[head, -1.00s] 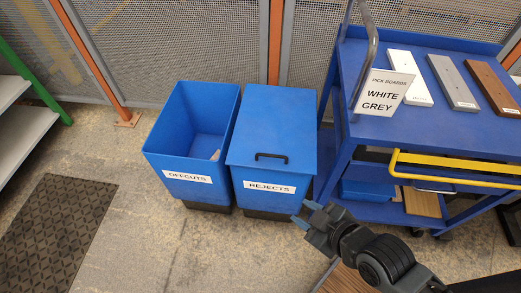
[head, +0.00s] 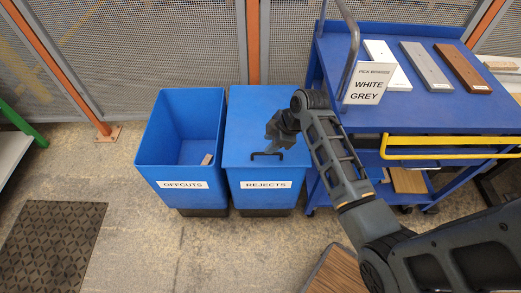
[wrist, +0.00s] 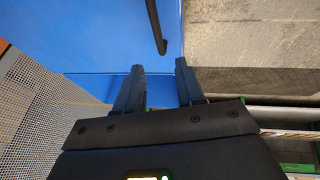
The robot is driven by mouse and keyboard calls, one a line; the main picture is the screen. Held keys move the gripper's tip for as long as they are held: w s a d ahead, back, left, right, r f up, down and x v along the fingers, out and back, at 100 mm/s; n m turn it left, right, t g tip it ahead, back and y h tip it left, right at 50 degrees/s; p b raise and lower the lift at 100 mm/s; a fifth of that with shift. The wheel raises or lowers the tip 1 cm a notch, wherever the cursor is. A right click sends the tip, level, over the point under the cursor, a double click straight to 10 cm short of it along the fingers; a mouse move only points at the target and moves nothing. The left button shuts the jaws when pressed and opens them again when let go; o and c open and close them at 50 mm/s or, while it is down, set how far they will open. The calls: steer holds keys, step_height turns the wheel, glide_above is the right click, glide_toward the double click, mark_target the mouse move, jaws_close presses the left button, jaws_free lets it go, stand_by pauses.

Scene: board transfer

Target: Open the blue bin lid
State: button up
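The blue lid (head: 245,112) lies closed on the REJECTS bin (head: 265,198). A black bar handle (head: 266,154) sits near the lid's front edge. My gripper (head: 275,138) is over the lid, just behind the handle in the head view. In the wrist view, my gripper (wrist: 160,68) has its two fingers apart with nothing between them. The handle (wrist: 156,28) shows there beyond the fingertips, at the top, not between the fingers. The lid (wrist: 90,35) fills the upper left of that view. The gap between fingers and lid is hard to judge.
The open OFFCUTS bin (head: 180,184) stands close on the left with a small piece inside. A blue cart (head: 430,113) with boards, a PICK BOARDS sign (head: 366,84) and a yellow rail (head: 450,141) stands close on the right. A mesh fence (head: 150,45) is behind the bins.

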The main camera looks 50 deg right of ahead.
glide_above(262, 150)
steer(key=s+a, duration=0.3)
steer(key=a, duration=0.1)
steer(key=f, duration=0.6)
steer(key=shift+w+d+f, duration=0.15)
steer(key=shift+d+f, duration=0.05)
steer(key=shift+d, duration=0.05)
jaws_close()
